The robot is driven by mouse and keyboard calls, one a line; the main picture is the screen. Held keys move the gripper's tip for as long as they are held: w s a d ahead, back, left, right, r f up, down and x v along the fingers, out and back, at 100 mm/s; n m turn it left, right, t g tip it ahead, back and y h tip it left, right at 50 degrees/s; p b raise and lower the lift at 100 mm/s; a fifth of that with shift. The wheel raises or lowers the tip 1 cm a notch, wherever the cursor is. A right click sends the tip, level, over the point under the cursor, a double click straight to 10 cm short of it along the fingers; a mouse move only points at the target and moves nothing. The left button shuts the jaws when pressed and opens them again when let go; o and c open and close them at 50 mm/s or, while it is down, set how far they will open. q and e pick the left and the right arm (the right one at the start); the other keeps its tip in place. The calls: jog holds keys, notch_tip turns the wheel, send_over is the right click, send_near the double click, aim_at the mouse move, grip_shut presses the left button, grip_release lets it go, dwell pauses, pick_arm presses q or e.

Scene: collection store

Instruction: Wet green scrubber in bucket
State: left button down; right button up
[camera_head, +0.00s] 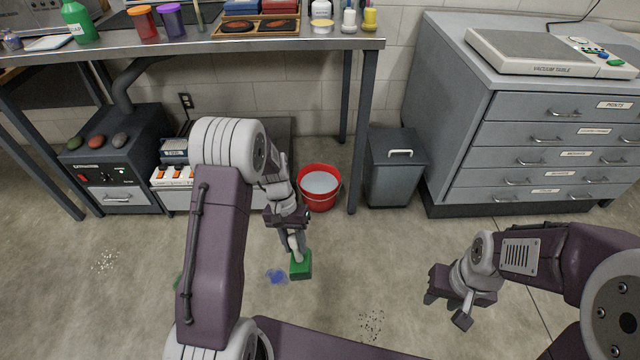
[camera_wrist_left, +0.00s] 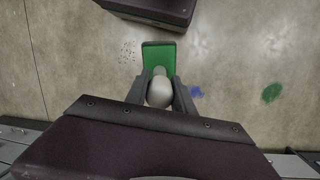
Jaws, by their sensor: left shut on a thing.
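My left gripper (camera_head: 292,232) is shut on the pale rounded handle of the green scrubber (camera_head: 300,266). The scrubber is held with its green block away from the gripper, near the floor; I cannot tell whether it touches the floor. The left wrist view also shows the green block (camera_wrist_left: 158,55) beyond the fingers (camera_wrist_left: 158,92). The red bucket (camera_head: 320,188) stands on the floor behind and to the right of the gripper, with a pale grey surface inside. My right gripper (camera_head: 448,304) is over the floor at the right, its fingers spread with nothing between them.
A blue stain (camera_head: 277,277) lies beside the scrubber, and a green stain (camera_wrist_left: 271,93) shows farther right in the left wrist view. Dark specks (camera_head: 371,323) are scattered on the floor. The workbench (camera_head: 330,43) overhangs behind the bucket. A grey bin (camera_head: 395,170) stands right of it.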

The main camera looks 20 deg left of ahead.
pick_arm(q)
notch_tip(320, 180, down, 19)
jog(key=b, duration=1)
jog(key=shift+r, duration=0.2)
dwell(2.1)
notch_tip(320, 180, up, 4)
jog(key=p, duration=0.3)
jog(key=shift+p, duration=0.4)
